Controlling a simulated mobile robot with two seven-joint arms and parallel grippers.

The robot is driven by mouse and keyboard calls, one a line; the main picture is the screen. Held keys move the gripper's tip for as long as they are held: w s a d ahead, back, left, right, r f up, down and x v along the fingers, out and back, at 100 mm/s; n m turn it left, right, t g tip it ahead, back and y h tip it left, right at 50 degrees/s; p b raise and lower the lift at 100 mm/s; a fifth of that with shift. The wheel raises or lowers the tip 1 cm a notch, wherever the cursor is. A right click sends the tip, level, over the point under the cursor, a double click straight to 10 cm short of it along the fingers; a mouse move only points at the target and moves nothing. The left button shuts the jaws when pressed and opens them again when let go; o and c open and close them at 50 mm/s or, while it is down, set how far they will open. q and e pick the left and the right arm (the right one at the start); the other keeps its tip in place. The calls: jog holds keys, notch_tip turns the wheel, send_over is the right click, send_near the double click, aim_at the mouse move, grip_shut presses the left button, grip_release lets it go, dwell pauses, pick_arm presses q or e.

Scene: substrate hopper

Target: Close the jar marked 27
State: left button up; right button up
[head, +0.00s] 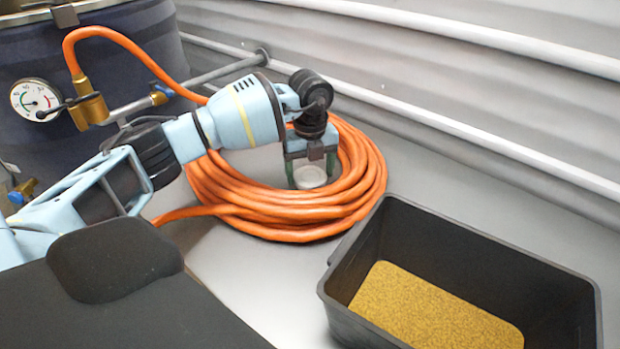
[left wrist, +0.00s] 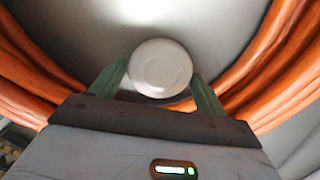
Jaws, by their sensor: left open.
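A round white disc-shaped thing (head: 311,176), perhaps a lid or the top of a jar, is inside the coil of orange hose. It also shows in the left wrist view (left wrist: 161,66), with a faint ring on its face. My left gripper (head: 308,184) points down over it, with its green fingers open on either side. In the left wrist view the fingers (left wrist: 158,82) flank its near edge, and I cannot tell whether they touch it. No number 27 is legible, and no separate jar and lid can be told apart. My right gripper is not in view.
The coiled orange hose (head: 250,222) surrounds the spot. A black bin (head: 334,285) with yellow-brown grains (head: 430,310) stands at the lower right. A dark vessel (head: 120,50) with a pressure gauge (head: 35,100) is at upper left. A ribbed wall with white rails (head: 480,140) lies behind.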

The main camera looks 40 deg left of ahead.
pick_arm(q)
jog(key=shift+f, duration=0.15)
jog(key=shift+c, duration=0.3)
jog(key=c, duration=0.6)
notch_tip(320, 180, up, 10)
jog(key=shift+r, duration=0.1)
dwell(0.4)
